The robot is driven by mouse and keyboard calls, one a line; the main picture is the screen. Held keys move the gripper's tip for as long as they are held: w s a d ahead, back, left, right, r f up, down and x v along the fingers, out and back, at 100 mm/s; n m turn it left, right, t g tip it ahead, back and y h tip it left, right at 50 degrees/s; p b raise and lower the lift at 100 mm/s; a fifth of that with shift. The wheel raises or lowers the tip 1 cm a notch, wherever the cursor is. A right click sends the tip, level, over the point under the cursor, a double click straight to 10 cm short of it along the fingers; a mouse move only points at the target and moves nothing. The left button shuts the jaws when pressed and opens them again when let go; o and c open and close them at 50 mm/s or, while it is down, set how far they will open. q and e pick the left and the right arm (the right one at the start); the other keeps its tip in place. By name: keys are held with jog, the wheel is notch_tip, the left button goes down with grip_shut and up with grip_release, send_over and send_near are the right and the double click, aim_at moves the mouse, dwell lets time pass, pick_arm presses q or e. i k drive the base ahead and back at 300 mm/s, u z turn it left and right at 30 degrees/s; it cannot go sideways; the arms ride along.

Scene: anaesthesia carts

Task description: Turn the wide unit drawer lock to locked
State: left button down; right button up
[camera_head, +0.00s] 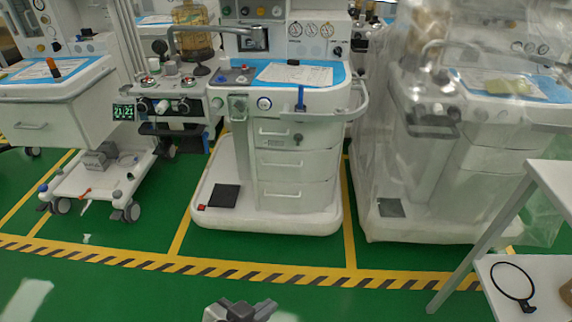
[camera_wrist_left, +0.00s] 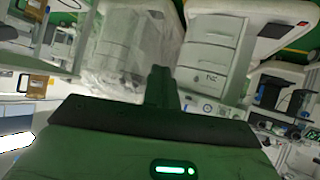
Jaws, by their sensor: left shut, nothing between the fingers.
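The middle cart (camera_head: 290,215) has a stack of white drawers under a worktop. A small dark round lock (camera_head: 298,137) sits at the right side of its top drawer (camera_head: 275,132); which way it is turned is too small to tell. My left gripper (camera_head: 240,310) is at the bottom edge of the head view, low in front of the cart and well apart from it. In the left wrist view its fingers (camera_wrist_left: 161,75) are together and empty. That view is turned over and shows the cart's drawer fronts (camera_wrist_left: 212,55) beyond the fingers. My right gripper is not in view.
A cart under clear plastic sheeting (camera_head: 450,150) stands to the right. Another cart (camera_head: 50,125) stands to the left. A white table (camera_head: 548,185) with a black ring (camera_head: 512,283) on its lower shelf is at the right front. Green floor before the middle cart is clear.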

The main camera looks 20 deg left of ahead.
aim_at(298, 138)
jog(key=z, duration=0.35)
jog(key=k, duration=0.35)
jog(key=u, duration=1.75)
jog(key=i, duration=0.85)
jog(key=z, duration=0.7)
jog(key=i, duration=1)
jog(key=z, duration=0.25)
